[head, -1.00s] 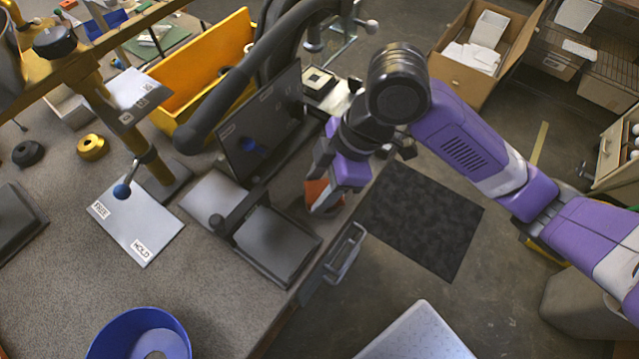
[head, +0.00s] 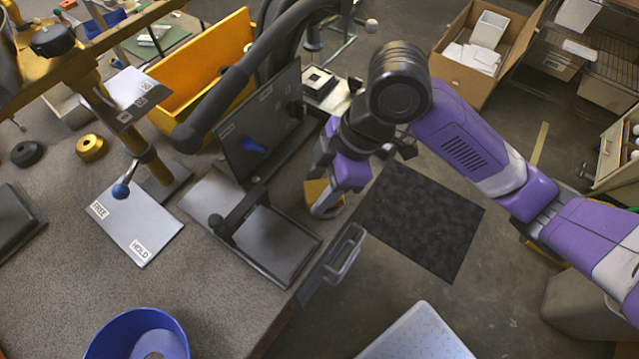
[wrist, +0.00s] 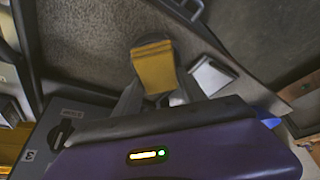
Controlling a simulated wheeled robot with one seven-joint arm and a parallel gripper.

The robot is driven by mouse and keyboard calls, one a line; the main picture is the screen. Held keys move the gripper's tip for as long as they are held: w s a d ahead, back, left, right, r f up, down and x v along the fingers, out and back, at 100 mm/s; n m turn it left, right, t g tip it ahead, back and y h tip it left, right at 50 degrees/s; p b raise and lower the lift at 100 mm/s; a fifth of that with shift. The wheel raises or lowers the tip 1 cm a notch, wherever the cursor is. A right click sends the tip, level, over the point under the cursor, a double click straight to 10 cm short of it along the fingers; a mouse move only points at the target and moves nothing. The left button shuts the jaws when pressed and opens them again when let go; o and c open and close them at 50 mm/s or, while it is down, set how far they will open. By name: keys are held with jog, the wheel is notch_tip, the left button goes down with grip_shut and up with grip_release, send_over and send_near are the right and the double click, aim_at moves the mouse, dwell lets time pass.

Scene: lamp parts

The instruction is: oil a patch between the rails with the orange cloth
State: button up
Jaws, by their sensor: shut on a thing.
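My gripper (head: 325,205) is at the right edge of the bench, right of the upright dark board. Its jaws are shut on a yellow folded cloth (head: 316,190); no orange cloth shows clearly now. In the wrist view the yellow cloth (wrist: 154,66) sits between the fingertips, with a pale underside or edge just below it. I cannot tell whether it touches the surface beneath. A low dark-framed plate (head: 275,245) with a lighter grey part (head: 213,203) lies to the left of the gripper. I cannot clearly make out the rails or a patch between them.
A dark upright board (head: 260,130) stands left of my gripper. A thick dark curved arm (head: 255,75) passes above it. A FREE/HOLD plate (head: 135,222), a blue bowl (head: 140,335) and a yellow bin (head: 205,70) are on the bench. A metal handle (head: 345,252) juts from its edge.

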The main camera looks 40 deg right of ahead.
aim_at(320, 190)
dwell(0.3)
jog(key=shift+r+p, duration=2.7)
jog(key=shift+r, duration=0.8)
